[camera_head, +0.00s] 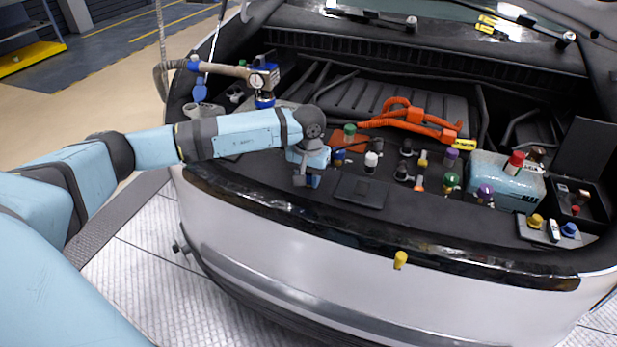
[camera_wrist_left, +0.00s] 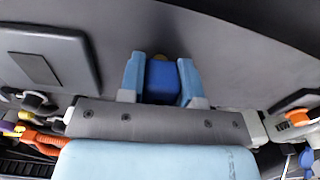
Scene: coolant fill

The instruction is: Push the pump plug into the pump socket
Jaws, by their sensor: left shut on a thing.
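My left gripper (camera_head: 307,183) is over the front edge of the engine bay, pointing down. In the left wrist view its blue fingers (camera_wrist_left: 162,82) are shut on a blue block, likely the pump plug (camera_wrist_left: 162,80). A small yellow-brown part shows just beyond the block. In the head view the block is mostly hidden by the gripper. I cannot pick out the pump socket for certain in either view. A blue device with a round gauge (camera_head: 264,82) stands at the back left of the bay. My right gripper is not in view.
Several coloured caps stand right of my gripper, among them a green one (camera_head: 452,179). Orange cables (camera_head: 412,116) lie behind them. A pale blue tank (camera_head: 505,180) with a red cap is farther right. A flat dark panel (camera_head: 361,191) lies just right of the gripper.

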